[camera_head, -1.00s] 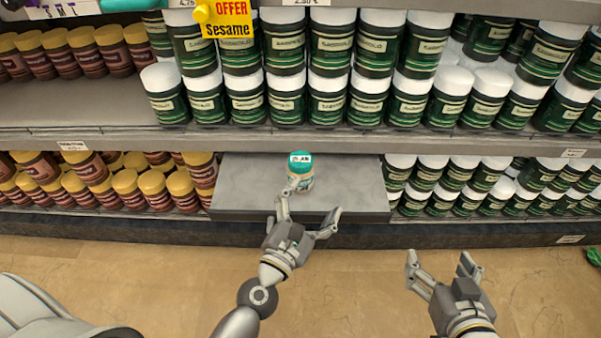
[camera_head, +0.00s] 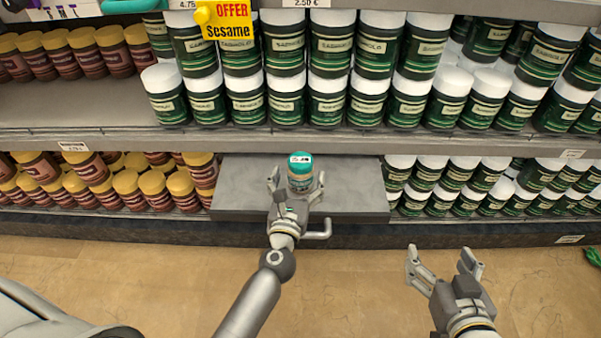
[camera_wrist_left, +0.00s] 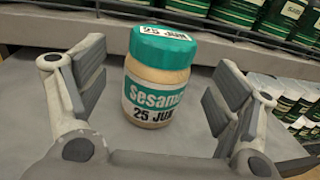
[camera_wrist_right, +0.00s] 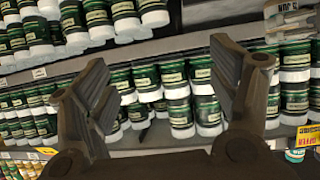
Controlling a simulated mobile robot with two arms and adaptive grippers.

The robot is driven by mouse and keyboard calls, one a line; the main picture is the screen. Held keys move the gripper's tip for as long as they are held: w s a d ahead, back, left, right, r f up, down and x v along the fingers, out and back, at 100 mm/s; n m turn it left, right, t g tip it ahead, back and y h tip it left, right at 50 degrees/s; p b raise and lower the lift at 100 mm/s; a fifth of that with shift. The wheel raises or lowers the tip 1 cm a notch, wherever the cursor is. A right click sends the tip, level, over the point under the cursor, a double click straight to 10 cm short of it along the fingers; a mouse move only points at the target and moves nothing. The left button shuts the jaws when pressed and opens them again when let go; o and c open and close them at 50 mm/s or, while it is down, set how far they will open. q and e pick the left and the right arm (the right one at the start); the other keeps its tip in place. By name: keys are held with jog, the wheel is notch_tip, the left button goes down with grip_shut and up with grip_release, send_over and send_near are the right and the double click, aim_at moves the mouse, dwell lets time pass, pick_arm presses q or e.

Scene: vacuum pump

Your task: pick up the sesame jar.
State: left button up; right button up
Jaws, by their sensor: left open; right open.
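The sesame jar (camera_head: 300,176) has a teal lid and a label reading "Sesame 25 JUN". It stands upright on a grey drawer-like surface with a handle. In the left wrist view the jar (camera_wrist_left: 157,85) stands between the two fingers, with a gap on each side. My left gripper (camera_head: 296,184) is open around the jar and not closed on it; it also shows in the left wrist view (camera_wrist_left: 150,100). My right gripper (camera_head: 445,262) is open and empty over the floor at the lower right. It also shows in the right wrist view (camera_wrist_right: 165,100).
The grey surface (camera_head: 355,185) is bare around the jar. Shelves hold green white-lidded jars (camera_head: 327,100) behind and brown yellow-lidded jars (camera_head: 125,185) at left. A shelf edge (camera_head: 300,141) runs just behind the sesame jar. The floor (camera_head: 370,290) in front is clear.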

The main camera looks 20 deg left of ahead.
pick_arm(q)
jog(key=shift+w+a+f, duration=0.1)
jog(key=shift+w+a, duration=0.05)
jog(key=shift+w, duration=0.8)
jog(key=shift+w+a+f, duration=0.1)
jog(key=shift+w+a, duration=0.05)
jog(key=shift+w, duration=0.8)
pick_arm(e)
jog(key=shift+w+a+r+t, duration=0.2)
jog(key=shift+w+r+t, duration=0.15)
jog(key=shift+r, duration=0.25)
pick_arm(q)
jog(key=shift+r, duration=0.15)
jog(key=c, duration=1.3)
jog(key=shift+c, duration=0.2)
